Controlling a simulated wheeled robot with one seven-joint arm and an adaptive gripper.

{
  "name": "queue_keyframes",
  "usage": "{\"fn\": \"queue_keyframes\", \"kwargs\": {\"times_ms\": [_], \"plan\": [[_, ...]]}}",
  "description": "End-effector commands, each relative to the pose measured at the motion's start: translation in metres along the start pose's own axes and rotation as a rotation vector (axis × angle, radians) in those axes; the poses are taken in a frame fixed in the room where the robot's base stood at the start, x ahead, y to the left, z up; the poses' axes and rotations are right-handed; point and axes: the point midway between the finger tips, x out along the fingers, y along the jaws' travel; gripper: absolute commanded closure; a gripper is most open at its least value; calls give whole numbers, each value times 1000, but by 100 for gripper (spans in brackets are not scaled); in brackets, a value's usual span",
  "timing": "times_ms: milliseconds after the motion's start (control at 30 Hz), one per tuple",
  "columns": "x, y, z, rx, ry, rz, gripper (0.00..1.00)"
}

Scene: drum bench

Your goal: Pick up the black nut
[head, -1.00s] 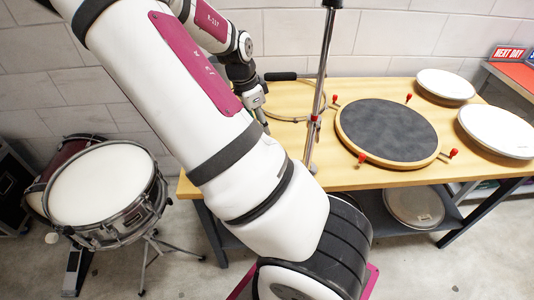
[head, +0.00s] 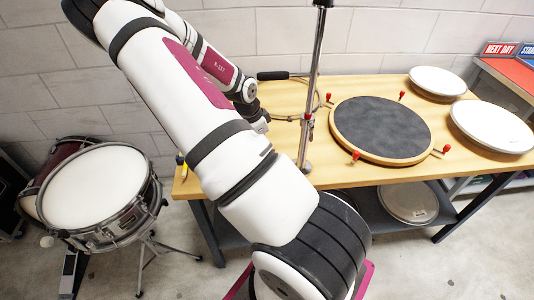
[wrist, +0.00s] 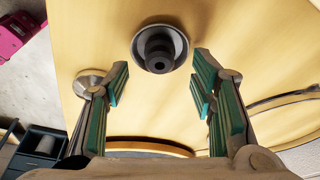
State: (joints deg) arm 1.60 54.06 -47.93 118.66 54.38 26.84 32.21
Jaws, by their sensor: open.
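The black nut (wrist: 159,60) is a dark round piece with a dark hole, centred in a grey metal round dish (wrist: 182,41) on the wooden bench in the wrist view. It is at the upper middle, past my fingertips and apart from them. My gripper (wrist: 162,82) is open and empty, with green-padded fingers to the left and right of the nut's line. In the head view my gripper is mostly hidden behind my arm, over the left part of the bench (head: 350,178). I cannot make out the nut there.
A metal stand pole (head: 312,90) rises from the bench beside my arm. A round dark practice pad (head: 382,128) and two white drumheads (head: 437,80) (head: 492,127) lie right of it. A metal hoop (wrist: 285,100) lies at the right in the wrist view. A snare drum (head: 98,188) stands left.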

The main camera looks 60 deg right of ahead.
Motion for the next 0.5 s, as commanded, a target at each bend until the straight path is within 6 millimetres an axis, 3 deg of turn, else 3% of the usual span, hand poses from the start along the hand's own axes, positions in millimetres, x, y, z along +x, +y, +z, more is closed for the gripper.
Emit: {"fn": "queue_keyframes", "kwargs": {"times_ms": [167,433,500], "plan": [[20,1,-1,0,0,1,49],[22,0,0,0,0,-1,49],[22,0,0,0,0,-1,63]]}}
